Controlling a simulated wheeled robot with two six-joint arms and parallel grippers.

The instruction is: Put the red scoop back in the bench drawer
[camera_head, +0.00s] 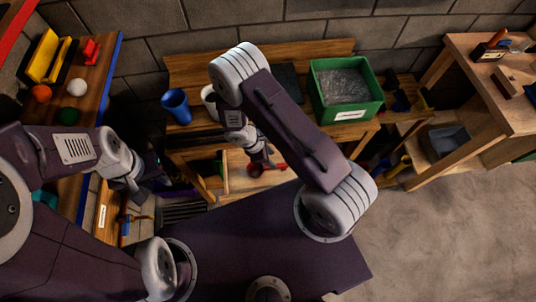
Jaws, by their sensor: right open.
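The red scoop (256,170) lies low in front of the wooden bench (195,68), apparently inside the pulled-out bench drawer (235,186). Its round end shows on the left and its handle points right. My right gripper (262,160) is directly above the scoop and open; its fingers are small and partly hidden by my arm, and I cannot tell whether they touch the scoop. My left gripper (138,186) is at the left, beside the left bench and away from the drawer. Its fingers are too dark and small to read.
On the bench stand a blue cup (177,106), a pale mug (210,101) and a green bin (346,93) with grey contents. A left bench (85,99) holds balls and a yellow item. A right workbench (487,83) holds tools. Clear floor (440,235) lies at lower right.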

